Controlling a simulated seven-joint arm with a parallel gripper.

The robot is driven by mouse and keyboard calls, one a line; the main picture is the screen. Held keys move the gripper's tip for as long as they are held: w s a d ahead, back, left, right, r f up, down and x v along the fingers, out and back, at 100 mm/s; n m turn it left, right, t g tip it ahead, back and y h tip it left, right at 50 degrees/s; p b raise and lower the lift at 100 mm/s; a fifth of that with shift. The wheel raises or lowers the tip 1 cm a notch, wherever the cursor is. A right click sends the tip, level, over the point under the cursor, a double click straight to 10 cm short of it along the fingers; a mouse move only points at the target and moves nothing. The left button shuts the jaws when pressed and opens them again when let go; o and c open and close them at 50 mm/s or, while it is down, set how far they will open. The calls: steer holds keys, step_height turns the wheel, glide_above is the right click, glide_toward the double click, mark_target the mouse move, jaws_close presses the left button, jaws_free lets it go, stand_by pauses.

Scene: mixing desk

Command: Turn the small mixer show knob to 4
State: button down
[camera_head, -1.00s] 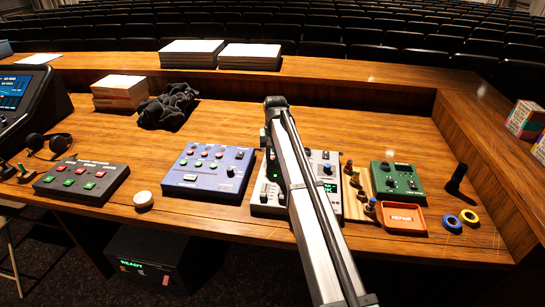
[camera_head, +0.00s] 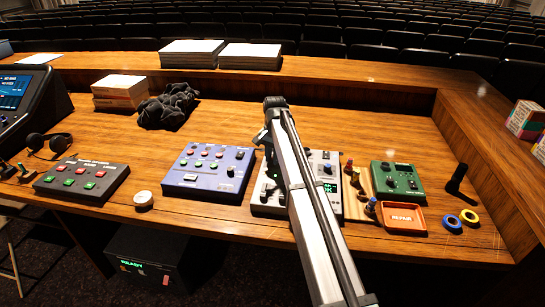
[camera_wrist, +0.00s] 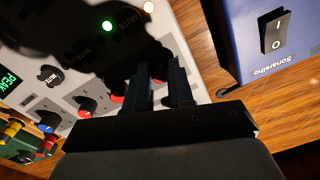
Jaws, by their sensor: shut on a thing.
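The small mixer (camera_head: 325,170) is a light grey panel with a green display, in the middle of the desk, partly covered by my arm. In the wrist view the mixer panel (camera_wrist: 25,95) fills the left side, with black MUTE buttons, red-capped knobs (camera_wrist: 88,104) and a blue-capped knob (camera_wrist: 48,122). My gripper (camera_wrist: 163,84) is down at the mixer, its two dark fingers close together and shut on a small dark thing, apparently a mixer knob. The fingers and shadow hide its pointer and label, so I cannot read its setting.
A blue switch box (camera_head: 210,170) stands just left of the mixer; its rocker switch (camera_wrist: 276,31) shows in the wrist view. A green box (camera_head: 397,180) and an orange tray (camera_head: 404,228) are on the right. Bare desk lies behind the mixer.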

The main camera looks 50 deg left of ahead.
stand_by(0.3)
steer(key=c, duration=1)
jaws_free()
steer(key=r, duration=1.3)
steer(key=shift+w+d+r, duration=0.1)
steer(key=shift+d+r, duration=0.2)
steer(key=shift+r, duration=0.1)
